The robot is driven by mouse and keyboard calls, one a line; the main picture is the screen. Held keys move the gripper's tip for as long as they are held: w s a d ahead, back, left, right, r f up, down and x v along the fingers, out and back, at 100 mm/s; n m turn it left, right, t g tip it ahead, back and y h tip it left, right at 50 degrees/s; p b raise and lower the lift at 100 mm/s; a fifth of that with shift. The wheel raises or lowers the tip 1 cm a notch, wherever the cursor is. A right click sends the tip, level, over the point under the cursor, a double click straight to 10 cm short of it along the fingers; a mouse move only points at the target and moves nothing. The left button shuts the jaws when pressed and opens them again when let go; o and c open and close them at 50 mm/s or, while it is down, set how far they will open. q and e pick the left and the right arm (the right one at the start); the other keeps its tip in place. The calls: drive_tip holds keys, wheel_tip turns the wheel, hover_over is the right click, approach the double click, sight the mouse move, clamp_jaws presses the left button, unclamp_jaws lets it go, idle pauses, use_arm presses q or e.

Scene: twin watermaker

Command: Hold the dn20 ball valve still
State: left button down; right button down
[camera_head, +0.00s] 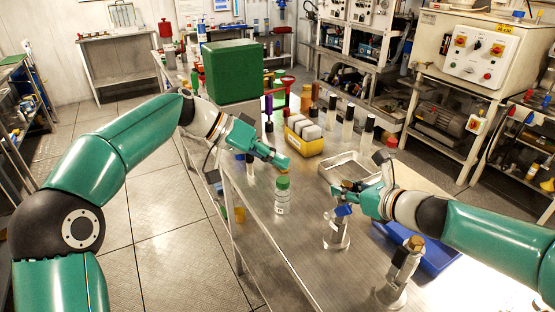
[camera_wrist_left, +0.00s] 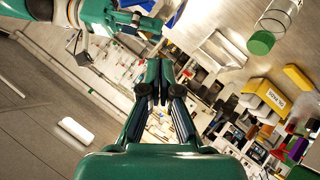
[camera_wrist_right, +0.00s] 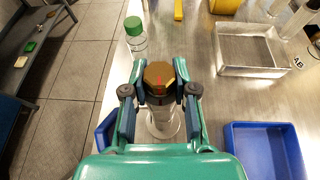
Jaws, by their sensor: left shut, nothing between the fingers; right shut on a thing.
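My right gripper (camera_head: 343,198) is shut on a brass hexagonal top, which I take to be the dn20 ball valve (camera_wrist_right: 158,76). A red mark shows on this top in the right wrist view. The piece stands upright on a round, shiny base on the bench (camera_head: 335,240); the fingers (camera_wrist_right: 158,90) hide part of its sides. My left gripper (camera_head: 284,163) is shut and empty above the bench, beyond the green-capped bottle. Its closed fingers also show in the left wrist view (camera_wrist_left: 163,85).
The green-capped bottle (camera_head: 282,195) stands between my grippers, also in the right wrist view (camera_wrist_right: 135,38). A metal tray (camera_head: 350,168), yellow bin (camera_head: 304,146) and blue tray (camera_head: 432,258) share the bench. Another brass-topped piece (camera_head: 405,262) stands near the front. A green box (camera_head: 232,72) is farther back.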

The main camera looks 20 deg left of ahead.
use_arm(q)
drive_tip(key=shift+s+d+r+n+g+h, duration=0.6)
drive_tip(key=shift+d+n+h, duration=0.1)
drive_tip(key=shift+h, duration=0.4)
hover_over(336, 213)
drive_tip(key=a, duration=0.2)
wheel_tip(336, 213, down, 6)
drive_tip(key=shift+s+d+f, duration=0.15)
drive_tip(key=shift+d+f, duration=0.2)
drive_tip(key=shift+f, duration=0.2)
